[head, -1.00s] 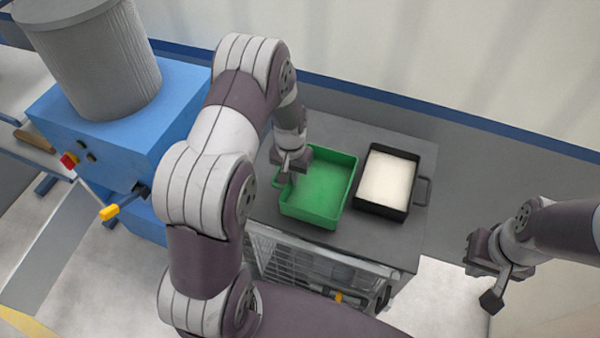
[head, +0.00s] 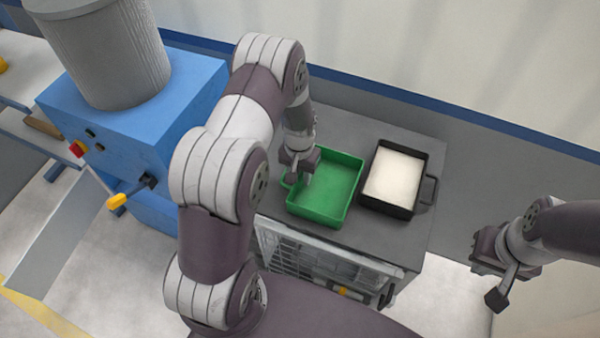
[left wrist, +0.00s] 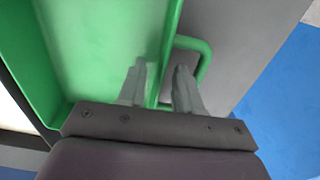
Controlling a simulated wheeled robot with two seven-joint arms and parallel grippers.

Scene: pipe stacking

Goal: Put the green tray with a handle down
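The green tray (head: 325,194) sits flat on the dark top of the cart, left of the black tray. Its handle (head: 287,180) is on the left side, and it also shows in the left wrist view (left wrist: 204,58). My left gripper (head: 299,178) is at the tray's handle side, pointing down. In the left wrist view its two fingers (left wrist: 160,88) are apart, one on each side of the tray's wall, with a gap visible between them. My right gripper (head: 497,275) is off to the right, away from the trays, and its finger opening cannot be made out.
A black tray (head: 418,192) with white contents stands close to the right of the green tray on the cart top (head: 390,238). A blue machine (head: 150,130) with a grey drum stands to the left. A wall runs behind.

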